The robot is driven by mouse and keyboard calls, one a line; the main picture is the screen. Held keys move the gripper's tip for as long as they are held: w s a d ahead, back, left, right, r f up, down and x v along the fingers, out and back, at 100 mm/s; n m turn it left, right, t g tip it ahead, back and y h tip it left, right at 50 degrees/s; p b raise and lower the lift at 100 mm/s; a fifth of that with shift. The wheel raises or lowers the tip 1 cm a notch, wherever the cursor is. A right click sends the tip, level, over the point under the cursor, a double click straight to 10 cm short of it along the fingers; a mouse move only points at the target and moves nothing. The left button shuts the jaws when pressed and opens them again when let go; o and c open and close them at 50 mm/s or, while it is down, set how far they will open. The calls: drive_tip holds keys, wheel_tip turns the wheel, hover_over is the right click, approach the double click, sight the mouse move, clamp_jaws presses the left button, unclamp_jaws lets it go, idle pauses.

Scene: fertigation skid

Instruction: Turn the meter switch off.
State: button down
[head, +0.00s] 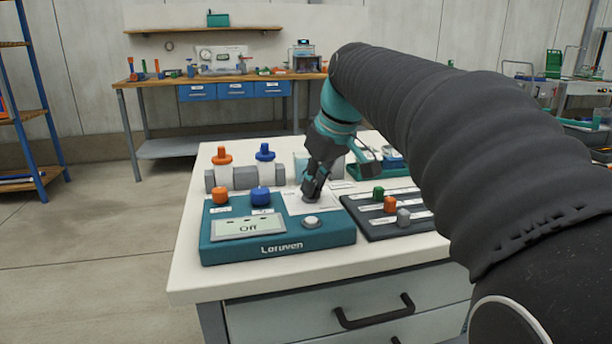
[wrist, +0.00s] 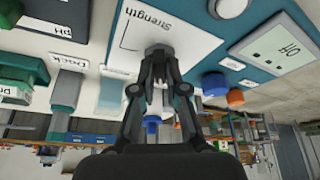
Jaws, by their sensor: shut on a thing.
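The teal meter box (head: 282,243) marked Loruven sits at the front of the white bench top. My gripper (head: 311,194) reaches down to the box's right rear. In the wrist view its fingers (wrist: 158,68) are shut on a dark grey knob (wrist: 158,48) on a white plate (wrist: 190,42) labelled "Strength". The fingers largely hide the knob in the head view. A round pale button (head: 311,221) is in front of the gripper.
An orange knob (head: 219,195) and a blue knob (head: 260,196) stand left on the box. A dark panel (head: 375,222) with green, orange and grey sliders lies close right.

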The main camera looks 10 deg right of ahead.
drive_tip(key=shift+w+d+n+g+y+p, duration=0.1)
drive_tip(key=shift+n+g+y+p, duration=0.4)
drive_tip(key=shift+n, duration=1)
drive_tip(key=c, duration=1.2)
unclamp_jaws()
drive_tip(key=v, duration=1.2)
